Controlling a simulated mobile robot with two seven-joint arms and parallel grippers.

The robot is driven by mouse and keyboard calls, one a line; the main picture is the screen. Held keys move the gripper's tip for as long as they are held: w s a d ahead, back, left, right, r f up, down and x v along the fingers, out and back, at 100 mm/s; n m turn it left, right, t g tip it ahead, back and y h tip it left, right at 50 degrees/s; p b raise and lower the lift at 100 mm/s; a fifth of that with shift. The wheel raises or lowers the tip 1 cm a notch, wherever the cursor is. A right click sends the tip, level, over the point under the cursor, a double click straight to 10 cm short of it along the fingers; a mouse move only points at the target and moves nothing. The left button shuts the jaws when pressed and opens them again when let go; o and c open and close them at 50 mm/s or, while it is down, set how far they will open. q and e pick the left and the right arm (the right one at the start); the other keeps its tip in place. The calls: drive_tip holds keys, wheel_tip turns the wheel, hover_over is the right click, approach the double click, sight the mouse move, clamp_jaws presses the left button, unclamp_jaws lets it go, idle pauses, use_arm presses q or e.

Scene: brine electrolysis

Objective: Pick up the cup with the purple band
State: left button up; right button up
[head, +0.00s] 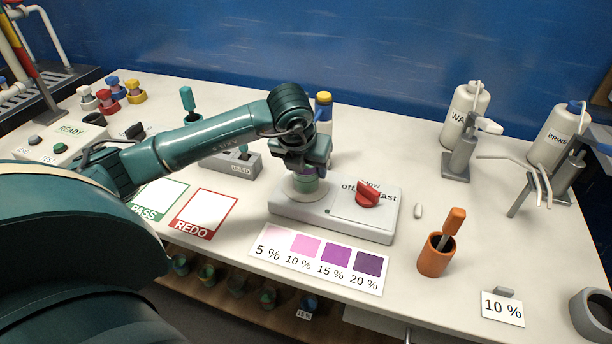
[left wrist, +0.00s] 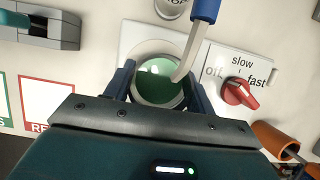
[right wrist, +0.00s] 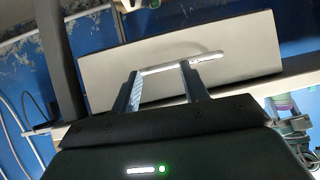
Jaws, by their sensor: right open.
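A small cup (head: 306,183) with a greenish body and a purple strip near its top stands on the white stirrer plate (head: 345,222). In the left wrist view the cup (left wrist: 158,83) shows from above, with green inside and a pale rim. My left gripper (head: 306,168) reaches down over it, with one finger (left wrist: 160,90) on each side of the cup, close to its wall. I cannot tell whether they press on it. My right gripper (right wrist: 158,68) is open and empty, in front of a pale panel with a light bar.
A bottle with a yellow cap (head: 323,112) stands just behind the cup. A blue-handled tool (left wrist: 204,12) reaches over the cup's rim. The stirrer's red knob (head: 368,194) is right of the cup. The colour chart (head: 318,262) lies in front; an orange pot (head: 435,256) stands to the right.

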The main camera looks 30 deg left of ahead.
use_arm(q)
drive_tip(key=c, duration=0.7)
drive_tip(key=shift+r, duration=0.15)
wheel_tip(320, 180, up, 18)
drive_tip(key=shift+f+b, duration=0.15)
drive_tip(key=shift+b, duration=0.25)
